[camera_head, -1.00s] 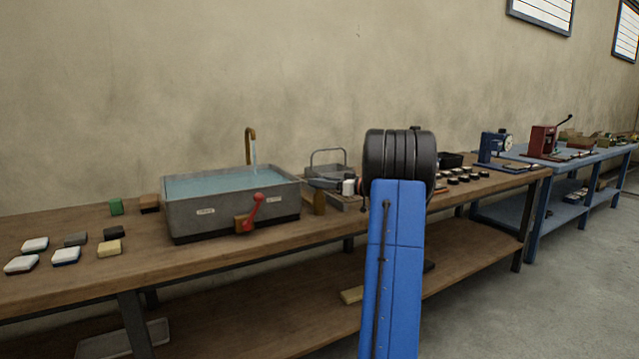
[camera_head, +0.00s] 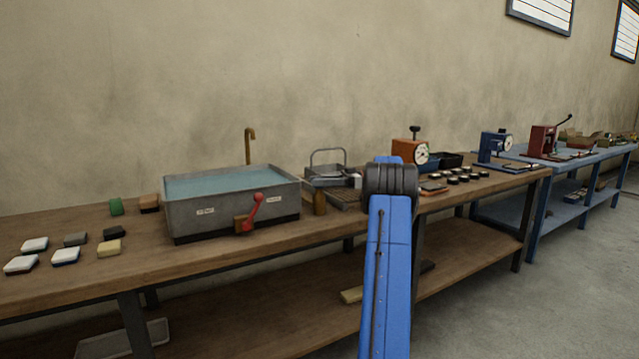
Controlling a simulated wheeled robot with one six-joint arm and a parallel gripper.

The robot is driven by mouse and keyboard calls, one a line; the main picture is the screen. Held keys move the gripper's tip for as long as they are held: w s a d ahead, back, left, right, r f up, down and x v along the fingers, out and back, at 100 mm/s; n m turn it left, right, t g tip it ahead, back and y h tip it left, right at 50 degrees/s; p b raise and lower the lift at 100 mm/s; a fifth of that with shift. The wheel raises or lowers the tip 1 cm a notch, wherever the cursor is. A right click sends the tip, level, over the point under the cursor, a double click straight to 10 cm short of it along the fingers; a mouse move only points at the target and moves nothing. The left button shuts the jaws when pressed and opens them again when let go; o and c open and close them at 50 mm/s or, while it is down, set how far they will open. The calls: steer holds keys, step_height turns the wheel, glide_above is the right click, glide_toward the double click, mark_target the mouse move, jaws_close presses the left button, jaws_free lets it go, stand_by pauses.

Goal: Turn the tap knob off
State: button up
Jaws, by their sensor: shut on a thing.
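The brass tap (camera_head: 250,146) rises behind the grey water tank (camera_head: 190,214) on the wooden bench. No water runs from its spout. A red lever (camera_head: 253,212) is on the tank's front, between two pale labels, tilted with its round end up and to the right. I cannot make out a separate tap knob. My blue arm with its black joint stands in front of the bench, right of the tank. My gripper is hidden behind the arm, so its jaws and anything in them cannot be seen.
An orange dial device (camera_head: 403,152) and several dark discs are beyond my arm. Several small blocks lie left of the tank. The bench front (camera_head: 190,270) is clear.

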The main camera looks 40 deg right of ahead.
stand_by(0.4)
steer(key=o, duration=1)
